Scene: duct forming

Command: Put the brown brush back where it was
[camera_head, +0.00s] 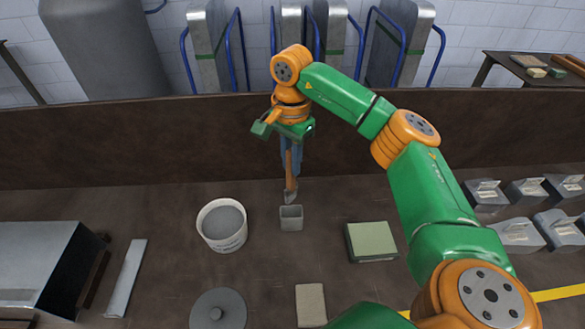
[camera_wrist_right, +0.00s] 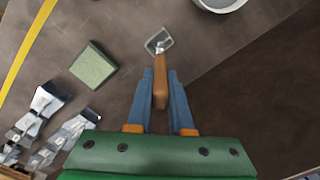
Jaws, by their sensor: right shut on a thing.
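My right gripper (camera_head: 290,168) is shut on the brown handle of the brush (camera_head: 290,183) in the head view. The brush hangs nearly upright with its grey head down, just above or at the mouth of a small grey square cup (camera_head: 291,220). I cannot tell whether the head has entered the cup. In the right wrist view the blue fingers of the gripper (camera_wrist_right: 160,76) flank the brown brush handle (camera_wrist_right: 160,92). The brush's lower end lies over the cup (camera_wrist_right: 158,39) there. My left gripper is in neither view.
A white bucket (camera_head: 222,241) of grey material stands left of the cup. A green pad (camera_head: 371,242) lies right. A round grey lid (camera_head: 218,311), a beige block (camera_head: 311,305) and a metal strip (camera_head: 126,278) lie nearer. Grey metal blocks (camera_head: 517,233) stand far right. A brown wall (camera_head: 140,140) rises behind.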

